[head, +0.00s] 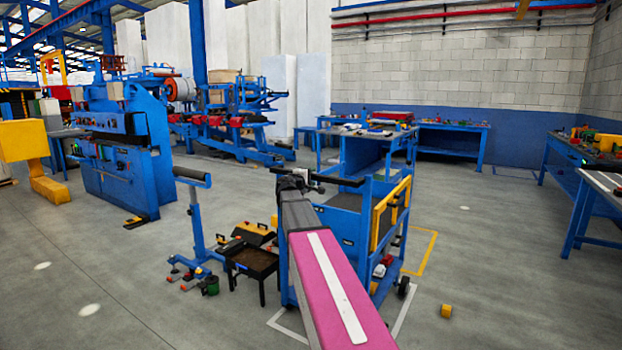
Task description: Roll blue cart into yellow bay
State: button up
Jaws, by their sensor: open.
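The blue cart (350,226) stands in the middle of the head view, upright on dark wheels, with shelves and a yellow panel on its right side. A dark handle bar (345,181) runs across its near end. My gripper (291,178) is open at the left part of this bar; whether the fingers are around it or touching it I cannot tell. My pink and grey arm hides part of the cart's near left side. The yellow bay outline (427,257) shows on the floor just right of and behind the cart; its far left part is hidden.
A white floor outline (402,313) lies around the cart's near end. A blue roller stand (196,225) and a dark tray on legs (252,262) stand close left.

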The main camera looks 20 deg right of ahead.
jog(key=shift+w+d, duration=0.15)
jog(key=shift+d, duration=0.05)
grip_shut()
